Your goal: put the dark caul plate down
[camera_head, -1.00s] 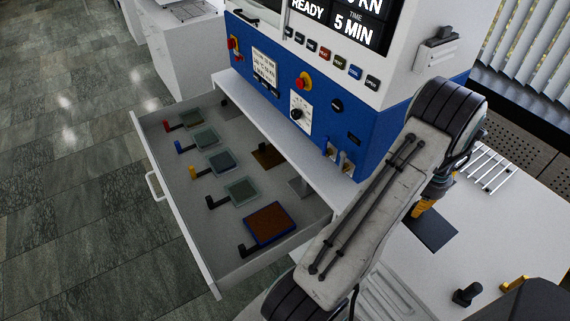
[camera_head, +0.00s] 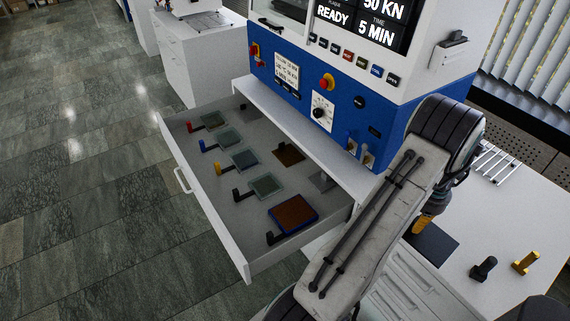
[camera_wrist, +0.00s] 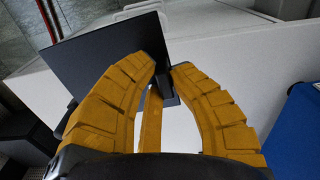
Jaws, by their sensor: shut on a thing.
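The dark caul plate (camera_head: 436,242) is a flat, near-black square at the right of the head view, over the white counter. In the wrist view the dark plate (camera_wrist: 100,55) fills the upper left and looks tilted in the picture. My gripper (camera_head: 421,228) has yellow ribbed fingers. In the wrist view the gripper (camera_wrist: 163,75) is shut on the plate's upright dark handle (camera_wrist: 165,90). I cannot tell whether the plate touches the counter or hangs just above it. My own arm hides part of the counter.
The white counter (camera_head: 478,225) bears a black post (camera_head: 483,268), a yellow post (camera_head: 526,263) and a metal rack (camera_head: 496,162). Left of it, an open drawer (camera_head: 240,262) holds several handled plates. The blue and white press (camera_head: 300,85) stands behind. Grey floor lies at left.

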